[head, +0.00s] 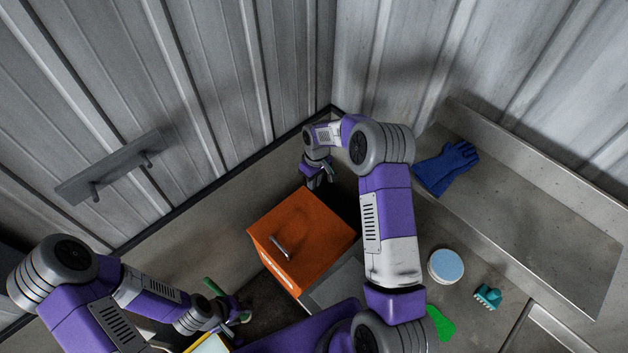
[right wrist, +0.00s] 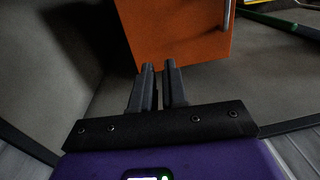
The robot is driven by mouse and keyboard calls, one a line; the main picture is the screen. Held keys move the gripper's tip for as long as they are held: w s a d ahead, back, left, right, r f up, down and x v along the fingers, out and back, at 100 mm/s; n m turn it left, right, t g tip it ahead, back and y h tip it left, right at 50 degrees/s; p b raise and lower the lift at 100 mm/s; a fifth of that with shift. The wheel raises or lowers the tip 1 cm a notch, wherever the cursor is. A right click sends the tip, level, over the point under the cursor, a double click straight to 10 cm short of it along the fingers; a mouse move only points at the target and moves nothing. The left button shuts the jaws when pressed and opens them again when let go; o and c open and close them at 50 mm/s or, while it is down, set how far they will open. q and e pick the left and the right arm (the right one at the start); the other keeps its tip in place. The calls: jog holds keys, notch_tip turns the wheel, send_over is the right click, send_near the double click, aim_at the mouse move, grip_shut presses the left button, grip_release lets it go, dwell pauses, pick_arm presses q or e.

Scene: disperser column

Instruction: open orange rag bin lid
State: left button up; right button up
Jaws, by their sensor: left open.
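The orange rag bin (head: 318,261) stands near the corner of the walls, with its flat orange lid (head: 305,224) down. A metal handle (head: 280,247) is on the bin. The bin also shows at the top of the right wrist view (right wrist: 185,32). My right gripper (head: 320,180) is above and just beyond the bin's far edge, apart from it. In the right wrist view its fingers (right wrist: 160,72) are close together with a narrow gap and nothing visible between them. My left gripper (head: 240,316) is open, low and left of the bin, beside a green object.
A grey box (head: 338,287) adjoins the bin on the right. A blue glove (head: 446,167) lies on the right ledge (head: 545,225). A round blue-topped tub (head: 446,267), a teal brush (head: 488,296) and a green item (head: 441,323) lie lower right. Corrugated walls close the back.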

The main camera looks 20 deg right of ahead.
grip_shut()
dwell(1.0)
jog(key=o, duration=0.6)
grip_release()
notch_tip(320, 180, up, 8)
jog(key=shift+d+f+b, duration=0.15)
jog(key=shift+d+b, duration=0.1)
jog(key=shift+b, duration=0.1)
jog(key=shift+w, duration=0.1)
